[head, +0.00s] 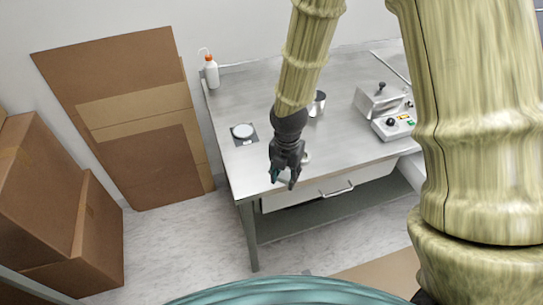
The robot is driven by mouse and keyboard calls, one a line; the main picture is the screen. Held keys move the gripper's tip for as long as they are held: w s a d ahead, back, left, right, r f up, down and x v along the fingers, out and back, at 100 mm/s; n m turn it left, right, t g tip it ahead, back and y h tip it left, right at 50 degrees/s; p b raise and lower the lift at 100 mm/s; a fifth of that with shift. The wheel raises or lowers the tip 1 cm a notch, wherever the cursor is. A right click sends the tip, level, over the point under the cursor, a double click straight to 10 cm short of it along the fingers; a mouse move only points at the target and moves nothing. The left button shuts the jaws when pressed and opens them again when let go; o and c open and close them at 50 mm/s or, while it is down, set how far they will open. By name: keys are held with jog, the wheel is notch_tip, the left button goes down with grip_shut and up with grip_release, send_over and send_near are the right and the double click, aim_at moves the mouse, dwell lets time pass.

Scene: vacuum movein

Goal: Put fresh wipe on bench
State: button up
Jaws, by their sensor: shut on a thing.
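The bench (245,95) has a grey metal top and stands against the back wall. My gripper (284,181) is dark and points down near the bench's front edge, left of centre. Its fingers are close around a small pale thing, mostly hidden, with some teal at the left finger. I cannot tell from this view whether that thing is the wipe. I cannot tell whether it touches the bench. No other wipe can be made out.
On the bench are a white bottle with an orange cap (210,71), a round pale dish on a dark square (243,132), a metal cup (317,104) and a boxy instrument (390,110). A small pale round thing (306,157) is beside my gripper. Cardboard (135,120) leans left.

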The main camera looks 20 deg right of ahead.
jog(key=w+p, duration=0.1)
jog(key=w, duration=0.2)
jog(key=w+p, duration=0.1)
jog(key=w, duration=0.3)
jog(key=w+f+p, duration=0.1)
jog(key=w, duration=0.2)
jog(key=shift+w+a, duration=0.35)
jog(key=shift+a, duration=0.05)
jog(key=shift+f+p, duration=1.15)
jog(key=shift+f, duration=0.65)
jog(key=shift+f, duration=0.15)
jog(key=o, duration=0.8)
jog(key=shift+c, duration=0.2)
notch_tip(320, 180, up, 12)
jog(key=b, duration=0.4)
